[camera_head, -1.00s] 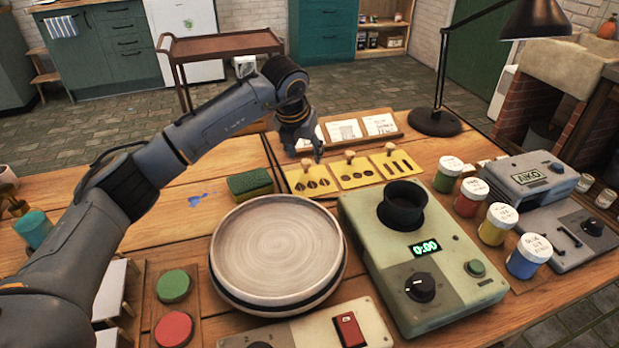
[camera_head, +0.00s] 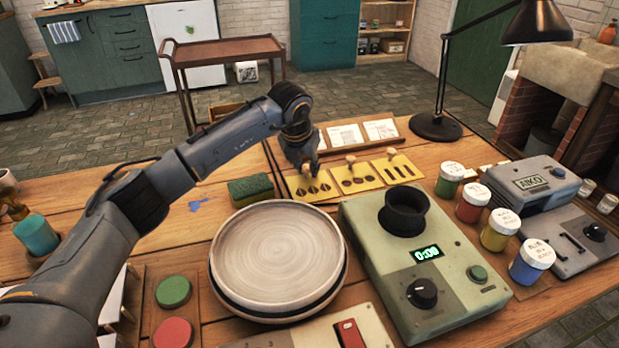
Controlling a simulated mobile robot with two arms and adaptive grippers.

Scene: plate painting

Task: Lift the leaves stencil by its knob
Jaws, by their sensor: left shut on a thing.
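The yellow leaves stencil (camera_head: 318,195), with dark leaf-shaped cut-outs, lies at the left of a row of three stencils behind the plate. My left gripper (camera_head: 308,171) points down over its back part and is shut on its knob, which the fingers mostly hide. The stencil looks flat, and I see no clear gap under it. The dots stencil (camera_head: 366,184) and the stripes stencil (camera_head: 403,175) lie to its right, each with a small wooden knob. My right gripper is not in view.
The round plate (camera_head: 276,250) sits on a dark turntable in front. A green sponge (camera_head: 251,189) lies left of the stencils. A green machine with a black cup (camera_head: 404,212), several paint jars (camera_head: 475,201) and a lamp (camera_head: 435,126) stand to the right.

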